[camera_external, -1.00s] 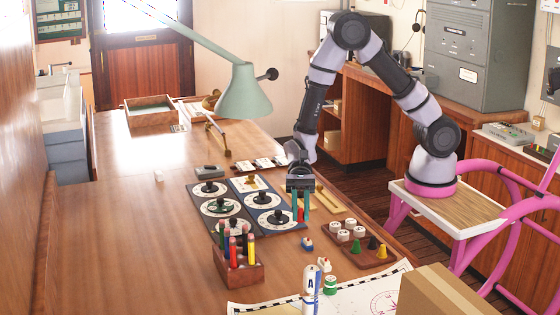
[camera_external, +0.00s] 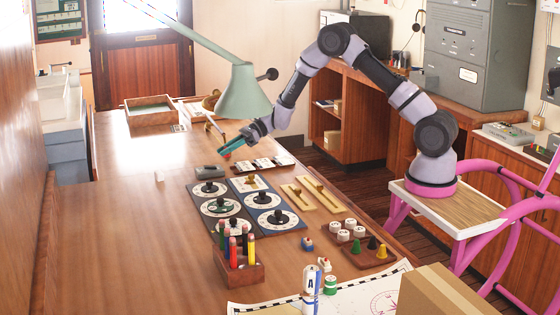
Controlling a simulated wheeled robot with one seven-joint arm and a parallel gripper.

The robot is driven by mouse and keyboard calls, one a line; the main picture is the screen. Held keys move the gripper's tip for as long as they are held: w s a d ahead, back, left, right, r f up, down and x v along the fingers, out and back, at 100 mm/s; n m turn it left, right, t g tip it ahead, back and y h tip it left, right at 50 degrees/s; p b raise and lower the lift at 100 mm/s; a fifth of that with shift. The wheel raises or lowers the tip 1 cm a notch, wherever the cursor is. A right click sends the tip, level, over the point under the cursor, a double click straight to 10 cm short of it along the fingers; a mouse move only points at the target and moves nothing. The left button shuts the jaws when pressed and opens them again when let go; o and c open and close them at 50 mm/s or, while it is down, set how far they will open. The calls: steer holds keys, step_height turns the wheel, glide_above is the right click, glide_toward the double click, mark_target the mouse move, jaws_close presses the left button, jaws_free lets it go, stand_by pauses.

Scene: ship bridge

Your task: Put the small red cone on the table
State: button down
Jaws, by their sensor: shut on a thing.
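My gripper (camera_external: 231,147) has teal fingers and is shut on the small red cone (camera_external: 227,156). Only a little red shows at the fingertips; the fingers hide the rest of the cone. The gripper points left and slightly down over the far part of the wooden table (camera_external: 140,215), beyond the dial panels and near the lamp. It looks to be above the table top, but the exact height is hard to tell.
A grey device (camera_external: 207,171), cards (camera_external: 262,164) and dial panels (camera_external: 232,202) lie nearby. A pencil box (camera_external: 238,268) and a brown tray (camera_external: 368,260) with cones are nearer. The table's left side is mostly clear.

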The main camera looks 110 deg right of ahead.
steer(key=s+d+m+h, duration=0.2)
steer(key=s+d, duration=0.1)
steer(key=d, duration=0.4)
steer(key=s+d+m+h, duration=0.1)
steer(key=s+d, duration=0.3)
steer(key=d, duration=0.3)
steer(key=m+g+h, duration=0.1)
steer(key=m+h, duration=0.2)
steer(key=h, duration=0.1)
glide_above(248, 149)
step_height(248, 149, down, 3)
steer(key=shift+s+d+f, duration=0.1)
steer(key=shift+f, duration=0.1)
step_height(248, 149, down, 5)
steer(key=c, duration=0.8)
jaws_free()
steer(key=shift+o, duration=0.2)
